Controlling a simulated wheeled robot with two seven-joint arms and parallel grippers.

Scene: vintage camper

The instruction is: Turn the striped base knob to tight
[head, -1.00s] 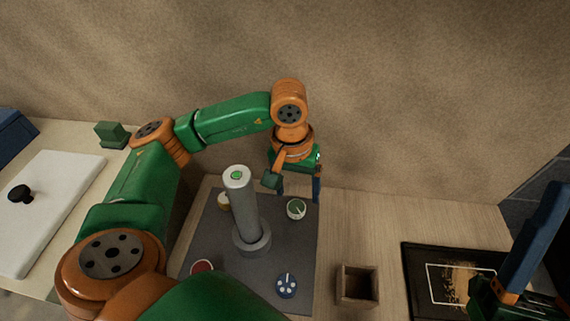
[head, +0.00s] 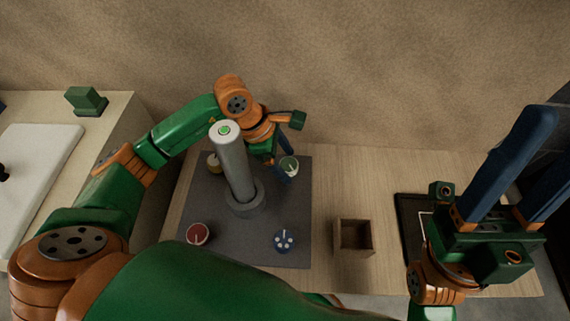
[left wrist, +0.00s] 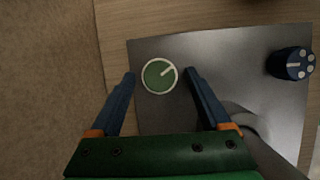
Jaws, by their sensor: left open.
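A green-topped knob (head: 289,166) with a white pointer line sits at the back right of a dark grey panel (head: 285,212). It also shows in the left wrist view (left wrist: 159,76). My left gripper (head: 283,171) is open above it, one finger on each side of the knob (left wrist: 160,74); I cannot tell whether they touch it. A red knob (head: 197,234), a blue knob with white dots (head: 285,240) and a partly hidden cream knob (head: 214,162) are also on the panel. No striped base can be made out. My right gripper (head: 548,135) is open and empty at the right.
A grey post (head: 236,165) with a green top stands on the panel beside the left arm. An open wooden box (head: 353,238) is right of the panel. A dark tray (head: 405,215) lies partly behind my right gripper. Bare counter shows behind the box.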

